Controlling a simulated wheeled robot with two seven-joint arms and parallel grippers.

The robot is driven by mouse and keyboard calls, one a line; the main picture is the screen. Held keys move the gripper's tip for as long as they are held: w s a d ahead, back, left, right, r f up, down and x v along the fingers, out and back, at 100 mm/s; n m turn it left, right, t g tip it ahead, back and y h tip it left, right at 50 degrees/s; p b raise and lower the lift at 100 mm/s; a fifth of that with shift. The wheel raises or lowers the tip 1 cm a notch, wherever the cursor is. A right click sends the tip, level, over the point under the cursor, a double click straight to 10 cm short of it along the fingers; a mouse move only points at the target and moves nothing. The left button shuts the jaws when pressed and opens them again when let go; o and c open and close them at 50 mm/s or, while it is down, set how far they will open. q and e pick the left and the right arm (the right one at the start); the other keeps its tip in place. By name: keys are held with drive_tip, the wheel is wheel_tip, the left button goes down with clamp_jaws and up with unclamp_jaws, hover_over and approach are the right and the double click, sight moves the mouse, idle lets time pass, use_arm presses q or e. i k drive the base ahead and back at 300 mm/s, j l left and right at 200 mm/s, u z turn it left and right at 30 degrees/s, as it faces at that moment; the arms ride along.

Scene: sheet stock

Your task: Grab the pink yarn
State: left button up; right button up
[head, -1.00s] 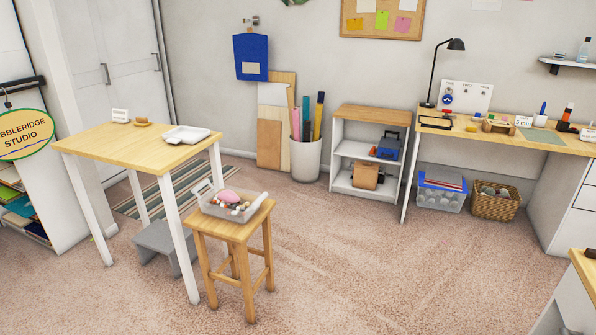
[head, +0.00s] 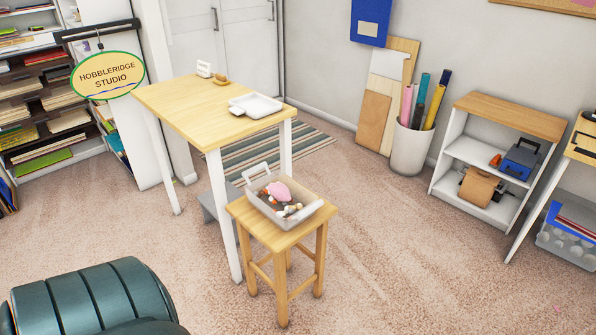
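The pink yarn (head: 278,192) appears to be the pink bundle in a clear plastic bin (head: 304,212) with a raised handle. It lies among several small white, orange and dark items, near the top of the pile. The bin stands on a wooden stool (head: 262,228) in front of the tall table. Neither of my grippers shows in the head view. A dark green ribbed part at the lower left seems to be mine.
A tall wooden table (head: 185,112) with white legs holds a white tray (head: 256,105). A low grey step (head: 212,208) sits under it. A shelf unit (head: 505,120) stands at right. Carpet right of the stool is clear.

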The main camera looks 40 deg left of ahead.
sight(281, 192)
drive_tip(key=i+l+u, duration=0.1)
drive_tip(key=i+u, duration=0.3)
drive_tip(key=i+l+u, duration=0.2)
drive_tip(key=i+u, duration=0.2)
drive_tip(key=i+l+u, duration=0.55)
drive_tip(key=u, duration=0.2)
drive_tip(key=i+l+u, duration=0.45)
drive_tip(key=l+u, duration=0.3)
drive_tip(key=i+l+u, duration=0.15)
drive_tip(key=u, duration=0.2)
drive_tip(key=i+l+u, duration=0.2)
drive_tip(key=l, duration=0.15)
drive_tip(key=l+u, duration=0.15)
drive_tip(key=l, duration=0.25)
drive_tip(key=k, duration=0.05)
